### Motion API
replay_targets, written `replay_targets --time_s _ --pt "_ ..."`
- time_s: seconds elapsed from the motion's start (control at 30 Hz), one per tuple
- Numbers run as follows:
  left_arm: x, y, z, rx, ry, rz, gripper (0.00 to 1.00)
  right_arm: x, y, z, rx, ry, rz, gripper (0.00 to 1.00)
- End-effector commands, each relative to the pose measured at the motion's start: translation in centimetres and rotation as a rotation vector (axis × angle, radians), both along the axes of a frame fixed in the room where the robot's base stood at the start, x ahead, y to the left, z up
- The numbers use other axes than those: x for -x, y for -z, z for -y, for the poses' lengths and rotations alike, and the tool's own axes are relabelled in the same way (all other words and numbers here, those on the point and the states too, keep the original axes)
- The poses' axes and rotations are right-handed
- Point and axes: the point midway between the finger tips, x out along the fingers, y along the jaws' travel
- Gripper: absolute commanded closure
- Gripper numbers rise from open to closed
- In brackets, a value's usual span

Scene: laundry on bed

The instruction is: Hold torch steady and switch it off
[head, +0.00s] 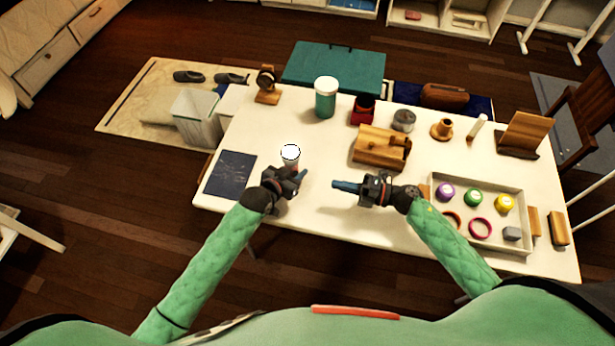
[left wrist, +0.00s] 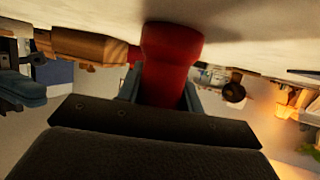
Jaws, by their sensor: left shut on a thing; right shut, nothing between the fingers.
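The torch (head: 290,153) stands roughly upright at the left part of the white table, its round white face turned up. I cannot tell for sure whether it is lit. My left gripper (head: 288,174) is shut on the torch; its red body (left wrist: 172,62) shows between the fingers in the left wrist view. The fingers hide part of the body in the head view, and no switch can be made out. My right gripper (head: 338,185) is shut and empty, to the right of the torch and apart from it, with its tips pointing left.
A dark flat panel (head: 231,174) lies left of the torch. A wooden box (head: 375,158) and a green-and-white jar (head: 326,98) stand behind. A tray (head: 522,214) with coloured round items and rings is at the right.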

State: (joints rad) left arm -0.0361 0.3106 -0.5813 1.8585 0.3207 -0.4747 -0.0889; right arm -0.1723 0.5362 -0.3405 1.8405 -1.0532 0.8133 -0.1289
Motion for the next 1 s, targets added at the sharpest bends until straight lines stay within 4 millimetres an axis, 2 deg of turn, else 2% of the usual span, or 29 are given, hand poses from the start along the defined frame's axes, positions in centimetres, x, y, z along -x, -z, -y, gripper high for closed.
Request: replay_targets --time_s 0.27,0.7,1.0 --pt "0.0 0.0 0.0 0.000 0.000 0.000 0.93 -0.3 0.0 -0.7 -0.003 0.001 -0.001 1.00" --pt "0.0 0.0 0.0 0.000 0.000 0.000 0.93 -2.4 -0.1 -7.0 -0.005 0.001 -0.002 1.00" --pt "0.0 0.0 0.0 0.000 0.000 0.000 0.93 -3.3 0.0 -9.3 -0.002 0.002 -0.003 1.00"
